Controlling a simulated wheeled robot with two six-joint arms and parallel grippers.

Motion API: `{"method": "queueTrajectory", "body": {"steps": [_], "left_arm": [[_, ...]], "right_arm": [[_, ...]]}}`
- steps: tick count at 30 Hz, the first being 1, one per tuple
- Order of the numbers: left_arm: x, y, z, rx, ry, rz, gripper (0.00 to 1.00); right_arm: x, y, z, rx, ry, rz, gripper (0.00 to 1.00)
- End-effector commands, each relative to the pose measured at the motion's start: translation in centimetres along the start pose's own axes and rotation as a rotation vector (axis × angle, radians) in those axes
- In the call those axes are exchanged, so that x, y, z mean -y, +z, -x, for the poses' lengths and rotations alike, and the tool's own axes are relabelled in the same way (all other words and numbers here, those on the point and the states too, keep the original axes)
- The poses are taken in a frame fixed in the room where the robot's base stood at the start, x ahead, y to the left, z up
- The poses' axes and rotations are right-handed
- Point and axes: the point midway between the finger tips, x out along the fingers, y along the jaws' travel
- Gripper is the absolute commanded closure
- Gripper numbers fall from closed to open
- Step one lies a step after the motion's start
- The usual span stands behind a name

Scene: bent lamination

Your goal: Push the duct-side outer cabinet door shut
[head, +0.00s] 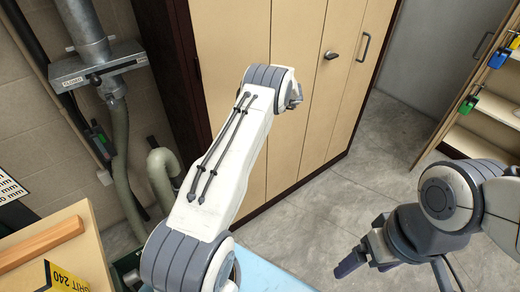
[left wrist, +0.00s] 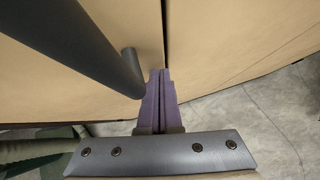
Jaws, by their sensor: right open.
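The tall tan cabinet has several door panels in a dark frame; the duct-side outer door (head: 229,45) is the leftmost panel, beside the duct. It looks nearly flush, but my left arm covers its lower part, so I cannot tell whether it is fully shut. My left gripper is mostly hidden behind its wrist in the head view. In the left wrist view, its purple fingers (left wrist: 160,78) are together and empty, close to a dark seam between two tan panels; contact is unclear. A dark bar handle (left wrist: 90,50) is left of them. My right gripper (head: 398,268) is open and empty above the floor.
A metal duct (head: 88,30) and green hoses (head: 160,172) stand left of the cabinet. An open shelf unit with coloured padlocks (head: 468,105) stands at right. Grey floor (head: 350,205) is clear between.

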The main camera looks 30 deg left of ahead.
Motion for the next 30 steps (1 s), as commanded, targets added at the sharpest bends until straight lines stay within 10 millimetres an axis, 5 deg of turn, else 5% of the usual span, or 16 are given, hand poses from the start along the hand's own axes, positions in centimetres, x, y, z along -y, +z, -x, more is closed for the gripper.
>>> {"method": "queueTrajectory", "body": {"steps": [7, 18, 30], "left_arm": [[2.6, -3.2, 3.2, 0.003, -0.013, -0.01, 1.0], [3.6, -2.7, 11.1, 0.001, -0.009, -0.006, 1.0], [3.8, -2.3, 13.2, 0.013, -0.023, -0.059, 1.0]], "right_arm": [[-0.2, 0.1, -2.3, 0.0, 0.0, 0.0, 0.13], [-0.2, 0.2, -3.3, 0.0, 0.0, 0.0, 0.13], [-0.2, 0.2, -3.4, 0.0, 0.0, 0.0, 0.13]]}}
